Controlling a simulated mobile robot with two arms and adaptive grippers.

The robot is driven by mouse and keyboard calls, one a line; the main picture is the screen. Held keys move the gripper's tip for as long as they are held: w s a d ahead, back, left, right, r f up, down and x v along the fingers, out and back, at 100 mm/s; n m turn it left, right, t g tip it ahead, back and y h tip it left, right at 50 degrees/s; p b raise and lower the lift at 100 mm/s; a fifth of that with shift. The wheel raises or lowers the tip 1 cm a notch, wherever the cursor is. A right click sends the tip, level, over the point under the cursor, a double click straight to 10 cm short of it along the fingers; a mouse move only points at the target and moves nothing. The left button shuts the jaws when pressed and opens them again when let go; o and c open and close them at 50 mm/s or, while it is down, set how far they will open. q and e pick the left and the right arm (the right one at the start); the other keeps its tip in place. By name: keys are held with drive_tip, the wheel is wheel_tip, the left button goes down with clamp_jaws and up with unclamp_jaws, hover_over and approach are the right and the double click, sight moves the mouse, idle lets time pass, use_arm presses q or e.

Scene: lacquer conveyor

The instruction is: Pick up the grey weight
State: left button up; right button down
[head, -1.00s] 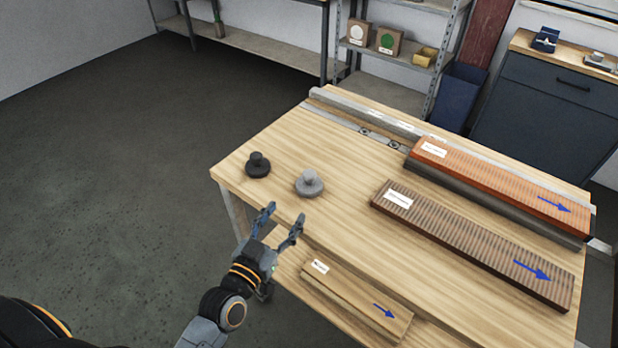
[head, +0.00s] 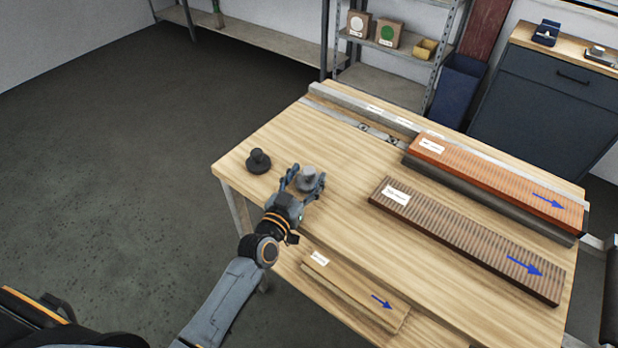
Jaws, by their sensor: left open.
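The grey weight (head: 307,174) is a round disc with a knob on top, standing on the wooden table (head: 335,215) near its left end. My left gripper (head: 304,180) is open, with one finger on each side of the weight. The gripper hides the near lower part of the weight, and I cannot tell whether the fingers touch it. A similar black weight (head: 258,162) stands to the left, apart from the gripper. My right gripper is not in view.
A dark ribbed board (head: 460,235) and an orange ribbed board (head: 500,178), both with blue arrows, lie to the right. A lighter board (head: 352,290) lies lower at the front. A metal rail (head: 350,102) runs along the back edge. Bare tabletop lies behind the weights.

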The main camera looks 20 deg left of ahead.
use_arm(q)
clamp_jaws()
drive_tip(key=shift+r, duration=0.1)
